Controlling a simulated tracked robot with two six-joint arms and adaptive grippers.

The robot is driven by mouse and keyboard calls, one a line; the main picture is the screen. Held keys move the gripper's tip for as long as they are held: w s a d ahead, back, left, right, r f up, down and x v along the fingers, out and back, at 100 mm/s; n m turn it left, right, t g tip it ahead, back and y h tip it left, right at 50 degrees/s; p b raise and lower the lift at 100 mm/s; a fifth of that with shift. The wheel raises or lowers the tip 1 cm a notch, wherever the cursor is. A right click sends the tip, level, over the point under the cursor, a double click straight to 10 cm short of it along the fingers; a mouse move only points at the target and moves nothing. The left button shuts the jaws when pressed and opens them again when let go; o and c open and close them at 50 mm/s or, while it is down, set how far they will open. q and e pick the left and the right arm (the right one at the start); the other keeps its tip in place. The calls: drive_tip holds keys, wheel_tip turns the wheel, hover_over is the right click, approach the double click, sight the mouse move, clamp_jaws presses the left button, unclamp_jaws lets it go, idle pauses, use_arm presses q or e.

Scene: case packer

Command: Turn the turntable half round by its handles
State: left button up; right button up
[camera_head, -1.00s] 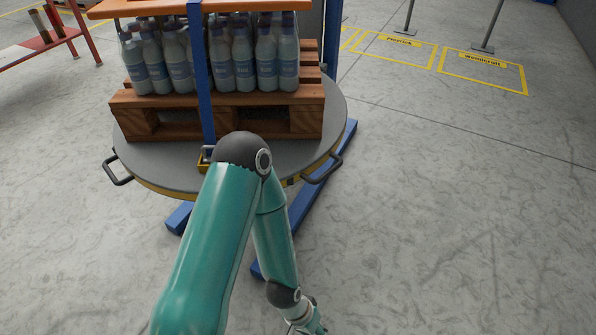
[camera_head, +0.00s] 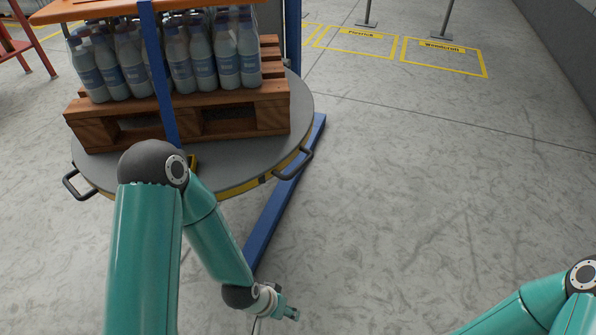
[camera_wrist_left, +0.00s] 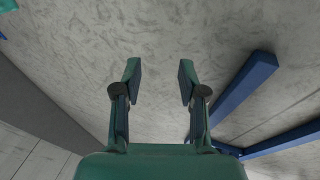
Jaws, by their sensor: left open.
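The round grey turntable (camera_head: 240,166) carries a wooden pallet (camera_head: 190,118) of capped bottles (camera_head: 180,60). One dark handle (camera_head: 294,164) sticks out from its right front rim and another handle (camera_head: 78,186) from its left front rim. My left arm crosses in front of the turntable's near edge and hides part of it. My left gripper (camera_head: 293,314) is low over the floor, in front of and below the right handle, apart from it. In the left wrist view its fingers (camera_wrist_left: 160,82) are open with nothing between them. My right arm shows at the lower right, its gripper out of view.
A blue floor beam (camera_head: 285,195) runs from under the turntable toward my left gripper. A blue post (camera_head: 293,35) stands behind the pallet and a blue bar crosses before the bottles. A red rack (camera_head: 28,45) stands far left.

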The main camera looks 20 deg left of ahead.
use_arm(q)
drive_tip(key=w+a+r+m+t+b, duration=0.25)
drive_tip(key=w+m+t+b, duration=0.2)
drive_tip(key=w, duration=0.45)
drive_tip(key=m+t+y+b, duration=0.3)
drive_tip(key=m+t+b, duration=0.5)
drive_tip(key=t, duration=0.1)
approach(296, 173)
drive_tip(key=s, duration=0.4)
use_arm(e)
wheel_tip(296, 173, down, 14)
use_arm(q)
drive_tip(key=w+p, duration=0.3)
drive_tip(key=w, duration=0.2)
drive_tip(key=w+f+p, duration=0.1)
drive_tip(key=w+p, duration=0.2)
drive_tip(key=w, duration=0.3)
drive_tip(key=w+f+p, duration=0.1)
drive_tip(key=w+p, duration=0.2)
drive_tip(key=w, duration=0.2)
drive_tip(key=shift+w+d+f, duration=0.15)
drive_tip(key=shift+w+f, duration=0.05)
drive_tip(key=shift+f, duration=0.05)
use_arm(e)
wheel_tip(296, 173, up, 9)
drive_tip(key=shift+r, duration=0.2)
use_arm(q)
clamp_jaws()
